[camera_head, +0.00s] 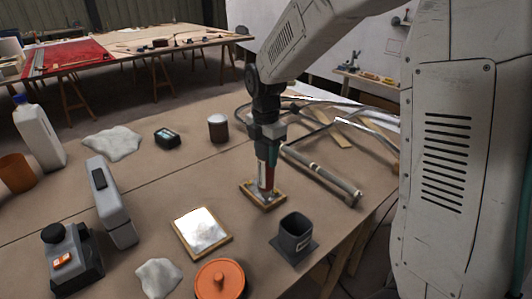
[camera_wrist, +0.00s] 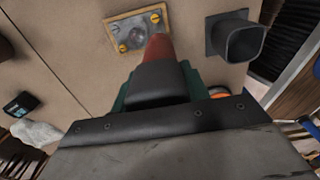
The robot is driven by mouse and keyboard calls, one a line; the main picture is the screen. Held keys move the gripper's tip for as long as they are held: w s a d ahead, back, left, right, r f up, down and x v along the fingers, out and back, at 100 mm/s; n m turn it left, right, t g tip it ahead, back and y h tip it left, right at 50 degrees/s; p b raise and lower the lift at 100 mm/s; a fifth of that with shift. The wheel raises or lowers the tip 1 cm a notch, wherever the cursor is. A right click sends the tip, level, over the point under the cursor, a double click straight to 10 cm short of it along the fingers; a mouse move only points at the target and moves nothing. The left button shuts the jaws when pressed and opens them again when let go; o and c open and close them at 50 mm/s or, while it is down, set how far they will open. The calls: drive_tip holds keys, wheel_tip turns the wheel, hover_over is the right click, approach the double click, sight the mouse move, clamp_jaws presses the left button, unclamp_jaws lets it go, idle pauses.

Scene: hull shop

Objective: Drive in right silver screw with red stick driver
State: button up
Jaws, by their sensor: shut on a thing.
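My gripper (camera_head: 268,157) points straight down and is shut on the red stick driver (camera_head: 267,178). The driver stands upright over a small silver plate with a wooden rim (camera_head: 250,202). In the wrist view the red driver (camera_wrist: 158,47) reaches from between my green fingers (camera_wrist: 155,78) to the lower right edge of the plate (camera_wrist: 113,35). Yellow screw heads (camera_wrist: 155,18) show near the plate's corners, with a greyish round spot in its middle. I cannot make out the right silver screw; the driver covers part of that side. Whether the tip touches a screw is unclear.
A dark square cup (camera_head: 296,238) stands right of the plate. A framed white panel (camera_head: 203,233) and an orange lid (camera_head: 220,280) lie in front. A grey pipe (camera_head: 322,174) lies behind to the right. A small dark can (camera_head: 218,128) stands farther back. Bare table lies left of the plate.

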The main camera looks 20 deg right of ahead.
drive_tip(key=shift+r, duration=3)
